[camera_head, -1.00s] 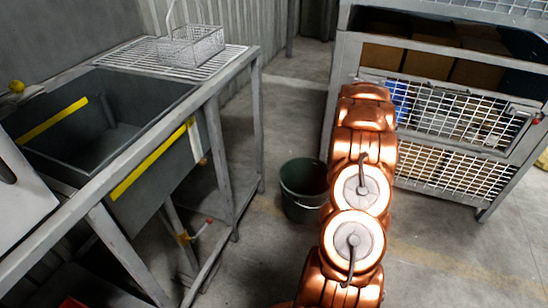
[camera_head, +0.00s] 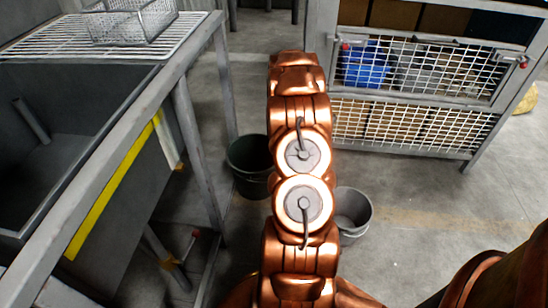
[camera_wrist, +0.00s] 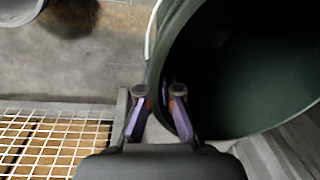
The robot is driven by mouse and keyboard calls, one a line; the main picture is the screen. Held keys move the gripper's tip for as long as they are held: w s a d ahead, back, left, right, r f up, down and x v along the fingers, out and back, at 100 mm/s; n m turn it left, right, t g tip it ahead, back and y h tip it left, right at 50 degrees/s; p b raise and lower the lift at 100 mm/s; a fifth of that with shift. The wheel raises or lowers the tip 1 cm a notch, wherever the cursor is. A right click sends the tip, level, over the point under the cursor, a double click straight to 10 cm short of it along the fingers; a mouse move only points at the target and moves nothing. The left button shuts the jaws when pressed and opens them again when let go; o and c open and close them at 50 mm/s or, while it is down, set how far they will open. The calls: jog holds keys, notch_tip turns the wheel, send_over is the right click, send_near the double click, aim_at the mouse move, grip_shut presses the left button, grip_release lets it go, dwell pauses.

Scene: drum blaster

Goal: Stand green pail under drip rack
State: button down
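The green pail (camera_head: 248,160) stands upright on the floor by the sink frame's far leg, partly behind my arm in the head view. In the wrist view the green pail (camera_wrist: 240,60) fills the right side, its open mouth towards the camera. My gripper (camera_wrist: 158,92) is at its rim, one finger outside the wall and one over the inside. The fingers are apart, with a visible gap; firm contact with the rim is not clear. The drip rack (camera_head: 45,45) is a wire grid on top of the sink frame. My gripper is hidden in the head view.
A grey pail (camera_head: 353,212) stands on the floor right of my arm. A wire basket (camera_head: 130,20) sits on the rack. The sink basin (camera_head: 60,120) is at left. A mesh-fronted cage shelf (camera_head: 415,120) stands behind at right. Floor at right is clear.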

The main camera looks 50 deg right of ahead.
jog(key=w+a+f+b, duration=0.2)
jog(key=w+a, duration=0.5)
jog(key=w, duration=0.5)
jog(key=w+a+f+b, duration=0.2)
jog(key=w+a+b, duration=0.2)
jog(key=w+a, duration=0.4)
jog(key=shift+w+a+f, duration=0.15)
jog(key=shift+w+f, duration=0.1)
jog(key=shift+w, duration=2.5)
jog(key=c, duration=1.2)
grip_release()
jog(key=shift+c, duration=0.2)
jog(key=shift+r, duration=0.1)
notch_tip(320, 180, up, 12)
jog(key=shift+s+d, duration=0.4)
jog(key=shift+a, duration=0.1)
